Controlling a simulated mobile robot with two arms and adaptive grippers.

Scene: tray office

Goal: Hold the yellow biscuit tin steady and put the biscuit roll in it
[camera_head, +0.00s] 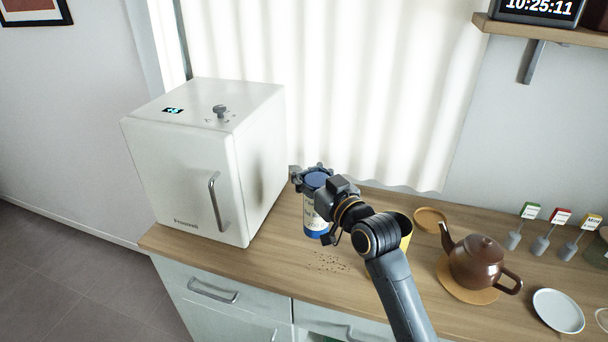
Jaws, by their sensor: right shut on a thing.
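The yellow biscuit tin (405,240) stands on the counter behind my right arm. Only a strip of its yellow side and part of its dark rim show; its inside is hidden. My right gripper (316,182) is shut around the upper part of an upright cylinder with a blue top and a white and blue label, which looks like the biscuit roll (315,222). It is to the left of the tin and apart from it. I cannot tell whether its bottom touches the counter. My left gripper is not in view.
A white mini fridge (190,170) stands at the left. Crumbs (328,262) lie near the counter's front edge. Right of the tin are a round wooden lid or coaster (430,219), a brown teapot (478,262) on a mat, labelled markers (541,244) and a white saucer (558,311).

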